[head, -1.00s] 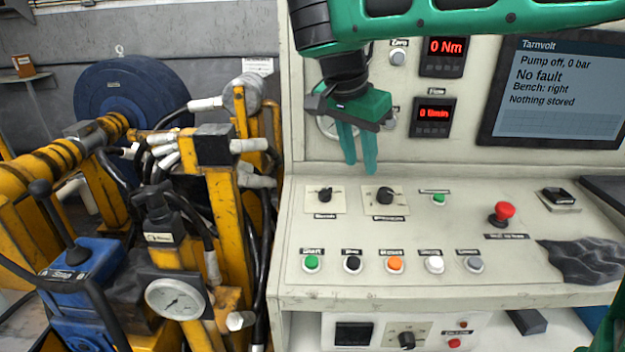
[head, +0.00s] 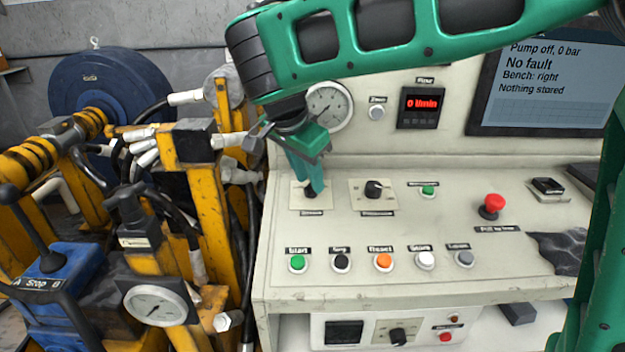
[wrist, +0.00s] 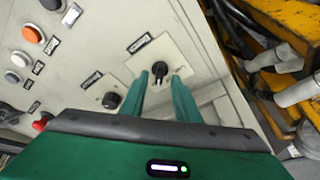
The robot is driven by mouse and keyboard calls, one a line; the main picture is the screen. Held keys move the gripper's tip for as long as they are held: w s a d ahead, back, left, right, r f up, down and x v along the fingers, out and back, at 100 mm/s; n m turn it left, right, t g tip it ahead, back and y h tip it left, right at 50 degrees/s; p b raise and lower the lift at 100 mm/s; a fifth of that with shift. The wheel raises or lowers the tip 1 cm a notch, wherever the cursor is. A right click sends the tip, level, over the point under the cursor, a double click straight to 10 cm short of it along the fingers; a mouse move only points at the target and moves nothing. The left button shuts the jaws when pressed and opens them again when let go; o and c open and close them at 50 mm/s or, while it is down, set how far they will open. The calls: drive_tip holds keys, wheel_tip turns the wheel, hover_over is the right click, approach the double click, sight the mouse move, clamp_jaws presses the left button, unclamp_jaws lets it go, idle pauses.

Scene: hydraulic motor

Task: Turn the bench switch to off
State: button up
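The bench switch (head: 307,193), a black rotary knob on a light square plate, sits at the left of the sloped panel. In the head view my gripper (head: 314,188) points down over it and partly hides it. In the wrist view the knob (wrist: 160,70) shows just beyond the gap between the two green fingertips (wrist: 160,78). The fingers are apart, and I see no clear contact with the knob. The screen (head: 550,85) reads "Pump off, 0 bar", "No fault", "Bench: right", "Nothing stored".
A second black knob (head: 374,189) is close on the right. A red mushroom button (head: 492,205) stands further right. Several push buttons, including a green one (head: 297,262), line the front. Yellow machinery (head: 205,220) crowds the panel's left side.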

drive_tip(key=shift+x, duration=0.75)
drive_tip(key=shift+c, duration=0.6)
clamp_jaws()
drive_tip(key=shift+d, duration=0.2)
drive_tip(key=shift+n, duration=0.3)
drive_tip(key=n, duration=0.3)
drive_tip(key=shift+n+t+y, duration=0.3)
drive_tip(key=shift+t+y, duration=0.1)
drive_tip(key=n+y, duration=0.1)
drive_tip(key=n, duration=0.3)
drive_tip(key=shift+s+f+n, duration=0.1)
drive_tip(key=shift+n, duration=0.3)
